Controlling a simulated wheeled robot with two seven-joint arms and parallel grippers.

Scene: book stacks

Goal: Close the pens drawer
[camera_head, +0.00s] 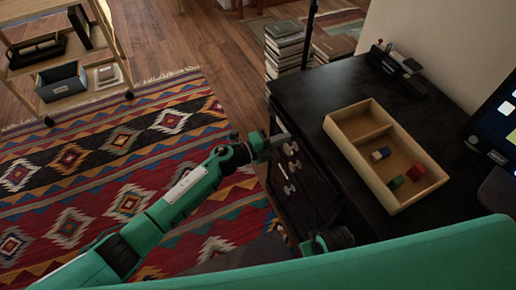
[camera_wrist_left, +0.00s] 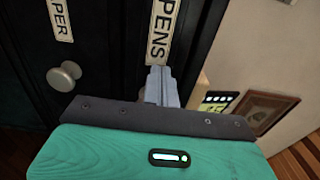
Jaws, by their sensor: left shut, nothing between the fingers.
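The pens drawer (camera_wrist_left: 187,38) is a dark drawer front with a white "PENS" label (camera_wrist_left: 161,25) in the left wrist view. My left gripper (camera_wrist_left: 160,82) is shut and empty, its tips over the lower end of that label; I cannot tell whether they touch. In the head view my left gripper (camera_head: 285,139) is at the upper drawers on the left side of the black desk (camera_head: 300,93). It hides part of the drawer front, and I cannot tell how far the drawer stands out. My right gripper does not show.
A neighbouring drawer has a label ending in "PER" (camera_wrist_left: 60,18) and a round knob (camera_wrist_left: 64,76). A wooden tray (camera_head: 352,158) with small blocks lies on the desk. Book stacks (camera_head: 285,45) stand behind the desk. A patterned rug (camera_head: 120,150) covers the open floor at left.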

